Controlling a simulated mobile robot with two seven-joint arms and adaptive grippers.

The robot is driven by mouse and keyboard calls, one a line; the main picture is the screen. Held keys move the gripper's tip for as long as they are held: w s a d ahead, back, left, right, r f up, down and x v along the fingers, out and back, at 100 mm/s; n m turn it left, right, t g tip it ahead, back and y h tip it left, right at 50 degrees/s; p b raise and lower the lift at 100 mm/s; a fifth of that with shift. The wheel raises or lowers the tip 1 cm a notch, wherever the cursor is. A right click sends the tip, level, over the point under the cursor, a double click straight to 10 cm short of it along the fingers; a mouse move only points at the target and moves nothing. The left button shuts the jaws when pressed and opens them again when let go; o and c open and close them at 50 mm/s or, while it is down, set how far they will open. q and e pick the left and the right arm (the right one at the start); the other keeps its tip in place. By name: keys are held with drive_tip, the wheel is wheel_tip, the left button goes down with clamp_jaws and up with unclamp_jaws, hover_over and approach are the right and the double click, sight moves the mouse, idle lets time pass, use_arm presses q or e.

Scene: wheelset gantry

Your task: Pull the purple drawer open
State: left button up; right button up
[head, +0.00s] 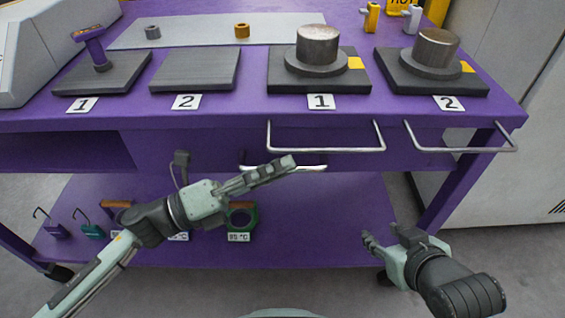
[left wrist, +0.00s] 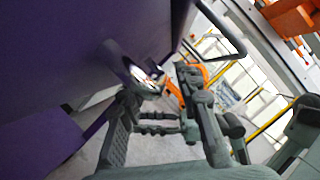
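The purple drawer (head: 210,146) sits under the purple table top and looks shut. Its low silver bar handle (head: 315,167) is partly hidden behind my left gripper (head: 275,172). In the left wrist view the purple front fills the left side, and a shiny metal handle (left wrist: 130,66) stands out from it near the left fingertip. My left gripper (left wrist: 160,98) has its fingers apart, with nothing seen held between them. I cannot tell whether it touches the handle. My right gripper (head: 385,238) is low at the right, apart from the drawer; its fingers look spread and empty.
Two larger silver bars (head: 330,150) (head: 460,151) jut from the table's front edge above and right of the drawer. Black plates with metal cylinders (head: 317,46) stand on top. The lower shelf (head: 320,215) holds a green ring (head: 241,217) and small hooked blocks.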

use_arm(q)
drive_tip(key=shift+w+d, duration=0.15)
drive_tip(key=shift+d, duration=0.3)
drive_tip(key=shift+c, duration=0.4)
clamp_jaws()
